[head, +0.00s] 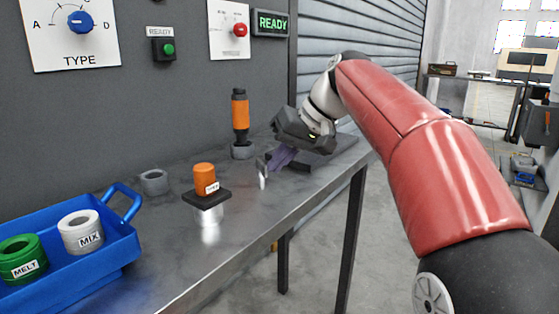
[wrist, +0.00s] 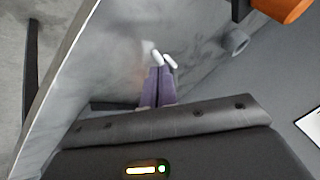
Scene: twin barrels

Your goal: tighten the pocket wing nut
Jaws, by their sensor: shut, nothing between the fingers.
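An orange cylinder (head: 204,177) with a small label stands on a dark square plate (head: 206,198), left of my fingertips in the head view. An orange and black handled tool (head: 240,112) stands upright in a grey holder (head: 243,150) near the wall, left of my gripper's body.
A blue tray (head: 118,250) holds a green MELT ring (head: 22,258) and a white MIX ring (head: 81,232). A grey ring (head: 155,182) lies near the wall. The wall carries a TYPE dial (head: 80,22), buttons and a lit READY sign (head: 271,23).

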